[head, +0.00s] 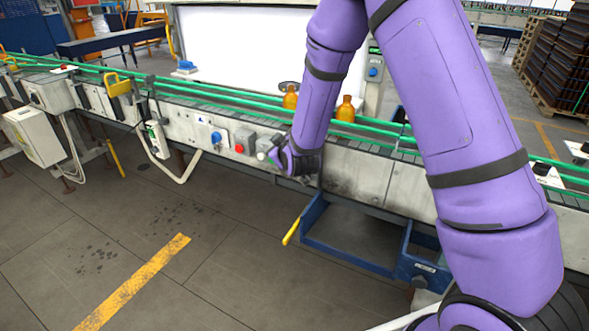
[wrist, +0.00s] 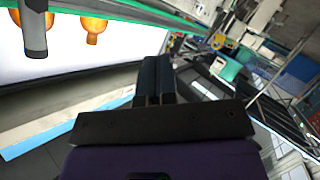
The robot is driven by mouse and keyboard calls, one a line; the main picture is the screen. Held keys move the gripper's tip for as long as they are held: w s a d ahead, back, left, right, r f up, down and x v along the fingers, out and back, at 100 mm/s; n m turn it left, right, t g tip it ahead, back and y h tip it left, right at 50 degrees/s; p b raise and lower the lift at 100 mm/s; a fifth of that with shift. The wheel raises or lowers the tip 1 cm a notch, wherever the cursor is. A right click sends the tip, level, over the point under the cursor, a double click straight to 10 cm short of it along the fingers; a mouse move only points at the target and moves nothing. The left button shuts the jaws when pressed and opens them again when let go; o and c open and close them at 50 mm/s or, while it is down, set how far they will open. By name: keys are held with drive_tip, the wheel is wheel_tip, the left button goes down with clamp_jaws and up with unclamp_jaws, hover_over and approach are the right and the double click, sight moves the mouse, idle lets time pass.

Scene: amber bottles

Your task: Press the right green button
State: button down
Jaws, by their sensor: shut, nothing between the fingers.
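My purple arm reaches down to the front side of the conveyor in the head view. My gripper (wrist: 156,66) shows in the wrist view with its two dark fingers together and nothing between them. In the head view the purple hand (head: 283,157) is beside a pale grey box on the conveyor's side panel, just right of the red button (head: 239,148). I cannot tell whether it touches the box. I cannot make out a green button there; the hand and arm cover part of the panel.
A blue button (head: 216,138) is left of the red one. Amber bottles (head: 345,109) stand on the conveyor (head: 365,170) between green rails. A blue frame (head: 345,245) with a yellow handle (head: 291,231) is below the panel. The floor (head: 190,285) at front left is clear.

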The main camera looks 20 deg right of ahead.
wheel_tip(320, 180, down, 14)
drive_tip(key=s+a+n+t, duration=0.1)
drive_tip(key=a+n+t, duration=0.1)
drive_tip(key=t, duration=0.1)
drive_tip(key=shift+s+a+f+n, duration=0.15)
drive_tip(key=shift+s+f+n, duration=0.05)
drive_tip(key=shift+s+n, duration=0.2)
drive_tip(key=w+d, duration=0.6)
drive_tip(key=shift+w, duration=0.15)
drive_tip(key=shift+d, duration=0.2)
idle(2.1)
drive_tip(key=shift+w+d, duration=0.2)
drive_tip(key=shift+w, duration=0.05)
